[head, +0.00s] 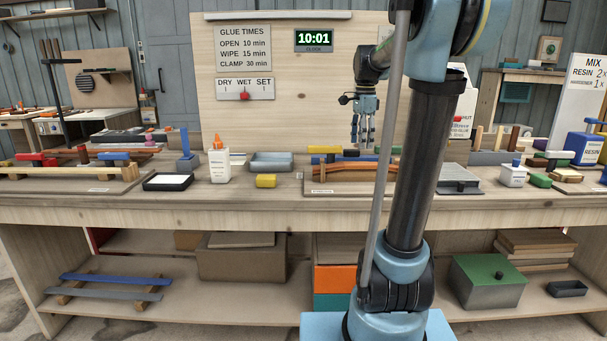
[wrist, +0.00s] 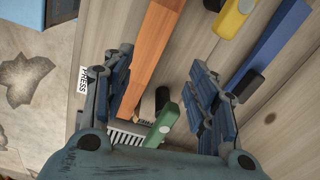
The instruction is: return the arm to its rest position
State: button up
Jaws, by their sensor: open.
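My gripper (head: 363,143) hangs fingers-down above the workbench, in front of the pale back panel. It is open and nothing is held between its fingers. In the wrist view the two blue fingers of my gripper (wrist: 160,62) stand wide apart. An orange-brown wooden strip (wrist: 152,48) shows below and between them. The same strips (head: 350,170) lie on a board on the bench, left of my arm column. My upright arm hides part of the bench behind it.
The wrist view shows a green-handled brush (wrist: 162,125), a yellow piece (wrist: 233,17) and a blue bar (wrist: 272,40). Air above the bench's left half is clear.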

jog(key=s+f+n+t, duration=0.1)
jog(key=s+f+n, duration=0.7)
jog(key=s+f, duration=0.4)
jog(key=s+f+n+t, duration=0.1)
jog(key=s+f+n, duration=0.7)
jog(key=s+f, duration=0.4)
jog(key=s, duration=0.5)
jog(key=shift+s+a, duration=0.3)
jog(key=shift+a, duration=0.1)
jog(key=shift+w+f, duration=0.15)
jog(key=shift+w, duration=0.3)
